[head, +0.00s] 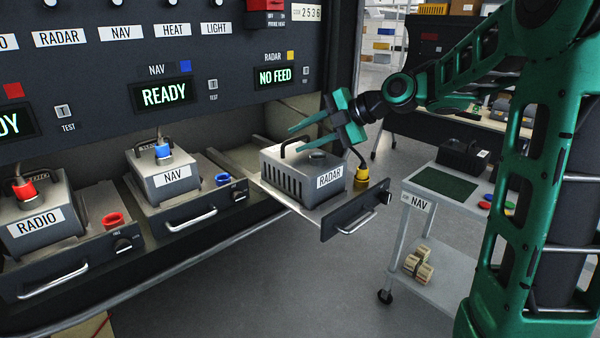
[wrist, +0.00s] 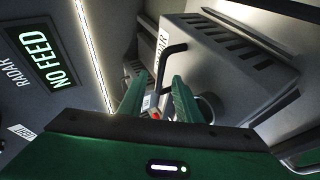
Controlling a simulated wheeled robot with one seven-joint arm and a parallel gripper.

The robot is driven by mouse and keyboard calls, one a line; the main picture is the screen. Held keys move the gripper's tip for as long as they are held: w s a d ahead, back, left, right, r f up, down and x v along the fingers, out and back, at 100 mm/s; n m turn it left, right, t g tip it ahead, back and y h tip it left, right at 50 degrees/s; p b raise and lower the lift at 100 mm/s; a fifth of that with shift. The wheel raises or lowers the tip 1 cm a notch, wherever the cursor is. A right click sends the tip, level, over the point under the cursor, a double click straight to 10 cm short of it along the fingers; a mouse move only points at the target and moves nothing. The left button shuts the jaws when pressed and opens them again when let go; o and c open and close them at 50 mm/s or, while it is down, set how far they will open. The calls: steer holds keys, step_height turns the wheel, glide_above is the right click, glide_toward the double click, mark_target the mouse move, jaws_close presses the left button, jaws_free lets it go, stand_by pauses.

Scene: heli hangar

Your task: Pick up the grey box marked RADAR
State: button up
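The grey box marked RADAR (head: 272,167) sits on a pulled-out drawer (head: 338,221) at the right of the rack. It has side vents, a white label and a black handle on top. In the wrist view the box (wrist: 225,75) fills the upper right, its black handle (wrist: 166,68) showing close to the fingertips. My gripper (head: 294,139) is above the box, its green fingers apart and pointing left, near the handle. The fingers (wrist: 158,90) are open with nothing clamped between them. Whether they straddle the handle I cannot tell. A yellow plug (head: 362,178) stands on the drawer beside the box.
The NAV box (head: 170,180) and RADIO box (head: 40,222) sit on drawers to the left. The panel above shows NO FEED (head: 275,76) under RADAR and READY (head: 165,94) under NAV. A cart labelled NAV (head: 425,190) stands right, with floor between it and the drawers.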

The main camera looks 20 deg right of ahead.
steer(key=shift+w+a+f, duration=0.1)
jaws_close()
stand_by(1.4)
